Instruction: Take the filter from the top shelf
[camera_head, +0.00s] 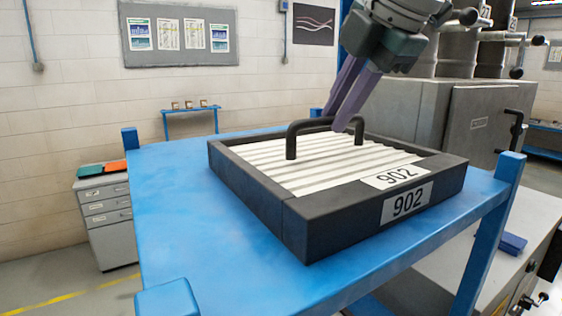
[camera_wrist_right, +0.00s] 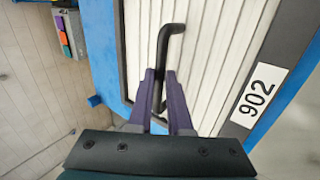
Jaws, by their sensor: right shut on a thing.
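The filter (camera_head: 262,215) is a square black frame with white pleats and labels reading 902. It lies flat on the blue top shelf (camera_head: 180,250). A black arched handle (camera_head: 291,140) stands up from its pleated face. My right gripper (camera_head: 345,112) comes from above with its purple fingers shut on the handle. In the right wrist view the fingers (camera_wrist_right: 160,92) close around the handle bar (camera_wrist_right: 164,50), and the white pleats (camera_wrist_right: 222,50) show behind. My left gripper is not in view.
Blue posts (camera_head: 500,190) rise at the shelf corners. A grey metal cabinet (camera_head: 470,120) stands close behind on the right. A drawer unit (camera_head: 105,215) stands at the left on the floor. Bare shelf surface lies left of the filter.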

